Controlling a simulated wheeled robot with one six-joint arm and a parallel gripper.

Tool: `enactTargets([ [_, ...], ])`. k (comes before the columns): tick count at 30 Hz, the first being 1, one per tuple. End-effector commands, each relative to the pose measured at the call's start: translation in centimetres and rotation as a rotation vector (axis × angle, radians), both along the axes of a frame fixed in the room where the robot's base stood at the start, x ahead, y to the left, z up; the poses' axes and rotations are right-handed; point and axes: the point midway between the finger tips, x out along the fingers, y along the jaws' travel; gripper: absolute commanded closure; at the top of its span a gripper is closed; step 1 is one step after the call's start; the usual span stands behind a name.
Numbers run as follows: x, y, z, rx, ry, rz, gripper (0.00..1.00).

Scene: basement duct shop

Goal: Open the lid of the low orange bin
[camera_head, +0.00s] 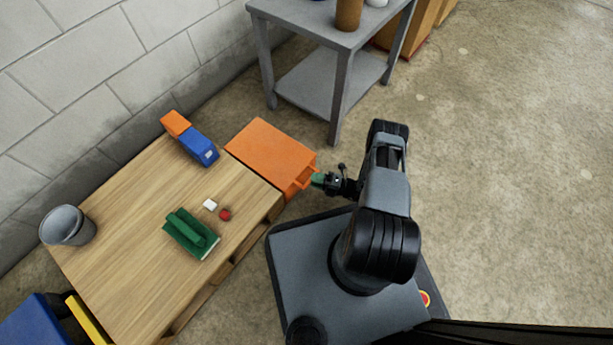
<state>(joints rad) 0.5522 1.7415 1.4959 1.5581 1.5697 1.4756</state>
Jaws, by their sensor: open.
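The low orange bin (268,150) stands beside the far right end of the wooden table. Its flat orange lid lies level over the top and looks closed. An orange handle or lip (305,177) sticks out from the bin's right side. My gripper (319,179) is open at the end of my arm, right beside this lip. I cannot tell whether the fingers touch the lip. The bin's lower walls are mostly hidden by the table and the lid.
A grey shelf table (330,85) stands behind the bin. The floor at right is clear.

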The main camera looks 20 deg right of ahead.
Motion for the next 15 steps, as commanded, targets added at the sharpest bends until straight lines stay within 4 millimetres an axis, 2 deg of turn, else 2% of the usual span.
enactTargets([
  [6, 0.3, 1.2, 0.1, 0.000, -0.001, -0.007, 0.60],
  [15, 0.4, 1.5, 0.0, -0.001, -0.001, -0.008, 0.60],
])
